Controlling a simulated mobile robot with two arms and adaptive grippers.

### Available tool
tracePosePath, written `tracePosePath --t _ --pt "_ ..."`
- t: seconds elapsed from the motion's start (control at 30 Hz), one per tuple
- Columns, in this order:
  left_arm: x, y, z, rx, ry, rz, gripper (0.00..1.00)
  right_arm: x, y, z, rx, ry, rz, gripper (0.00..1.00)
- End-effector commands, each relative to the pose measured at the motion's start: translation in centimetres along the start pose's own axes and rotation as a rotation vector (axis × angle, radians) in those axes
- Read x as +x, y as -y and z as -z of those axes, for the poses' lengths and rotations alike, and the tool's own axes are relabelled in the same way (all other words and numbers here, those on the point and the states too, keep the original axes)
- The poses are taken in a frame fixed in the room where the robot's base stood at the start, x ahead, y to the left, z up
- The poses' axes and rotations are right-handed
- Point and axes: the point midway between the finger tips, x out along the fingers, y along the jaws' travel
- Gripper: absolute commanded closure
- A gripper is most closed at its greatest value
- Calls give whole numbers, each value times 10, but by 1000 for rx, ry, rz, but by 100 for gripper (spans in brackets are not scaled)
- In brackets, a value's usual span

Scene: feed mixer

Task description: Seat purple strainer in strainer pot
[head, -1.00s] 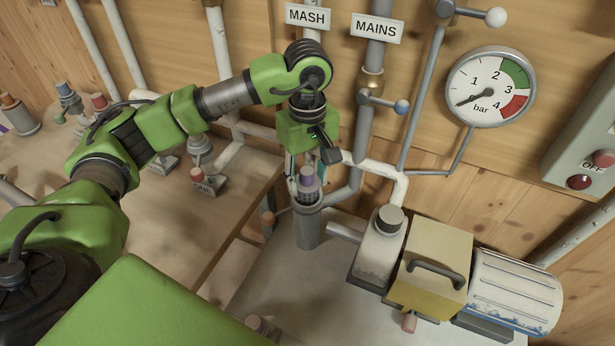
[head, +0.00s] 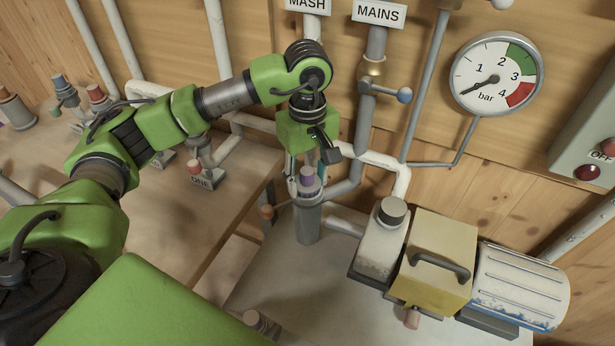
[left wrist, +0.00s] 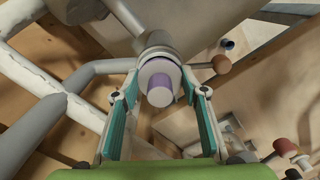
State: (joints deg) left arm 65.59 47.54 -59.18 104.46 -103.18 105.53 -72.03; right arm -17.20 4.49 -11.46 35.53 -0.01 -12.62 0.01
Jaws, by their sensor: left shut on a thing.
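The purple strainer (head: 307,175) is upright in the mouth of the grey strainer pot (head: 307,226). Its purple top and a pale collar show above the rim; its lower part is hidden inside. I cannot tell whether the collar rests fully on the rim. My left gripper (head: 306,181) points down from above and is shut on the strainer. In the left wrist view, the strainer's purple end (left wrist: 159,88) is between the two teal-padded fingers, with the pot (left wrist: 156,42) beyond it. My right gripper is not in view.
A pump with a yellow box (head: 438,262) stands right of the pot. A bench with small valves (head: 198,175) is at left. Bare surface lies in front of the pot.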

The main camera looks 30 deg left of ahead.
Motion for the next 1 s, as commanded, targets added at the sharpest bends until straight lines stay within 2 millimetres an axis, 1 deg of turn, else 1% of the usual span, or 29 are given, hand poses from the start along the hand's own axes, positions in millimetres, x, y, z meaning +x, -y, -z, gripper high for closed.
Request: tracePosePath --t 0.1,0.13,0.2,0.47,0.53,0.67,0.77,1.0 --pt "4 0 0 0 0 0 85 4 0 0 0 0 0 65" --pt "4 0 0 0 0 0 58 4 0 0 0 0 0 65" --pt "3 0 0 0 0 0 40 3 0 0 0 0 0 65" --pt "3 0 0 0 0 0 40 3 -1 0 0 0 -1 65" --pt "3 0 0 0 0 0 40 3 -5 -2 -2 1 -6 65" --pt "-6 -1 0 -1 -1 -2 40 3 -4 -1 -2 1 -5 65" --pt "-22 -1 0 -1 -1 -4 40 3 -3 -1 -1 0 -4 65" --pt "-77 -2 0 0 -2 -5 40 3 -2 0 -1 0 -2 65"
